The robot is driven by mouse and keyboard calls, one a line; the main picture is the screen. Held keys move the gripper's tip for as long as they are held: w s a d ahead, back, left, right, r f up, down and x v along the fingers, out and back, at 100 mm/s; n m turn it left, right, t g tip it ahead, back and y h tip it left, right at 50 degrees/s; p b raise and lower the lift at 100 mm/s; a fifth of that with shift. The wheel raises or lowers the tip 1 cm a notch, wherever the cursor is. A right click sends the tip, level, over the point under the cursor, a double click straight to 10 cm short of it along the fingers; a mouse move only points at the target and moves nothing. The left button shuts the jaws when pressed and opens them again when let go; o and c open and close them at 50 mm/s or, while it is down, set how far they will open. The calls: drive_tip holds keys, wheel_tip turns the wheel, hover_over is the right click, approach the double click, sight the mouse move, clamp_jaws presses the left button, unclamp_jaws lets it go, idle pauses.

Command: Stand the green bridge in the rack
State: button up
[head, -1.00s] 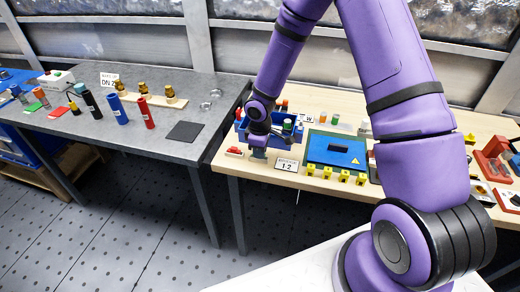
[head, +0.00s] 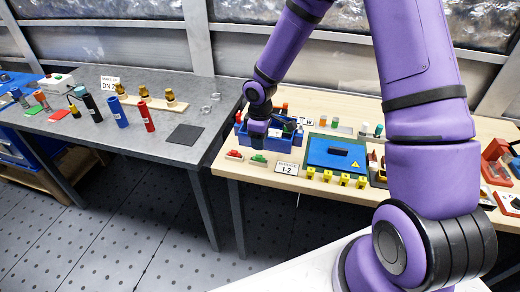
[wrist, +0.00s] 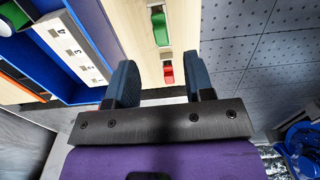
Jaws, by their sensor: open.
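The green bridge (head: 259,158) lies on the wooden table near its front left corner, beside a similar red piece (head: 235,155). The green bridge also shows in the wrist view (wrist: 160,28), beyond the fingertips. My gripper (head: 258,141) is above the green bridge, apart from it. In the wrist view its two fingers (wrist: 160,82) are spread and empty, with the red piece (wrist: 168,74) showing through the gap. The blue rack (head: 300,137) stands just behind, with coloured items in it. A numbered white strip (wrist: 70,46) runs along it in the wrist view. My gripper hides part of the rack.
A card reading 12 (head: 287,168) lies right of the green bridge.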

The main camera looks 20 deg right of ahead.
sight(260, 156)
drive_tip(key=shift+r, duration=1.95)
